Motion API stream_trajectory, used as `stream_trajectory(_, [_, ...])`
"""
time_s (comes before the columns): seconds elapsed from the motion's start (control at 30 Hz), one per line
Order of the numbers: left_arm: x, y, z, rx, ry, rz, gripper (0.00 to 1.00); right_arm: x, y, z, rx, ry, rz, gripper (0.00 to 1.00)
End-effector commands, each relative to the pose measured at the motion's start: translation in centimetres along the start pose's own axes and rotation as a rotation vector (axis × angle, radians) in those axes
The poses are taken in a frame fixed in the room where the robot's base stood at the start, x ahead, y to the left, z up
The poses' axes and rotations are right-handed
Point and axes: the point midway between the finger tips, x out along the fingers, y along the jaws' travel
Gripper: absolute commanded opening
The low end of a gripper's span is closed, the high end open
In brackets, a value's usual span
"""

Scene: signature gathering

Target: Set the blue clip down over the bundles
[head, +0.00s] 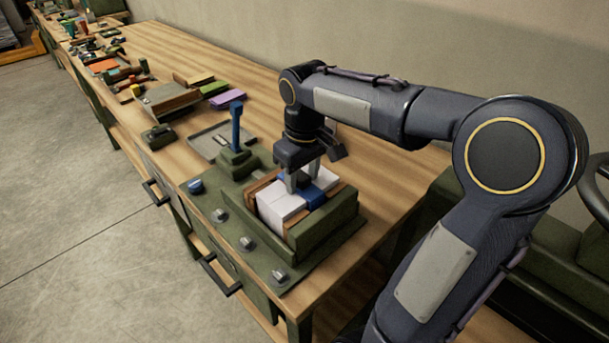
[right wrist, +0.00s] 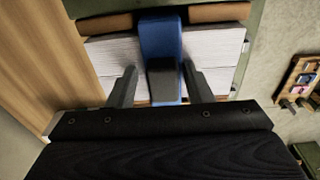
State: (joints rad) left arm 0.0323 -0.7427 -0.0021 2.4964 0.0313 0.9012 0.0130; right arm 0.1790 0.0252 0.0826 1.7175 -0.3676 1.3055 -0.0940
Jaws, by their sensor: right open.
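The blue clip (head: 314,198) lies across the white paper bundles (head: 281,204) in the green fixture (head: 332,219) at the table's near end. In the right wrist view the clip (right wrist: 160,38) runs as a band over the middle of the bundles (right wrist: 112,55), with a dark block (right wrist: 162,78) at its centre line. My right gripper (head: 304,186) is just above the bundles. In the right wrist view its two fingers (right wrist: 160,71) stand apart on either side of the block, with gaps visible. The clip's underside is hidden. My left gripper is in neither view.
A blue lever (head: 236,125) stands up behind the fixture, and a blue knob (head: 196,186) sits to its left. A grey tray (head: 215,140) and purple stack (head: 228,99) lie farther back. The table's right rear area is clear.

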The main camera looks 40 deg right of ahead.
Motion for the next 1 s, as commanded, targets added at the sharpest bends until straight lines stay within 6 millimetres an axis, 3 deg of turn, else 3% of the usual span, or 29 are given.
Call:
stream_trajectory(0.03, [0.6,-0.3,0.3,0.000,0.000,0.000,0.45,3.2,-0.8,1.3,-0.005,-0.074,-0.021,0.61])
stream_trajectory(0.17, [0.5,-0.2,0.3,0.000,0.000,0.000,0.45,1.4,-0.7,1.3,-0.003,-0.060,-0.018,0.61])
stream_trajectory(0.4, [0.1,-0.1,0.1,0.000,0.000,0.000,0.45,-4.0,-0.6,1.2,-0.003,-0.020,-0.006,0.61])
stream_trajectory(0.6, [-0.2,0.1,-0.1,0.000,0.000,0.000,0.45,-7.3,-0.5,1.2,0.000,0.003,0.002,0.61])
stream_trajectory(1.0, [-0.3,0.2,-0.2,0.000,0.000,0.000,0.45,-8.5,-0.5,1.2,0.000,0.012,0.005,0.61])
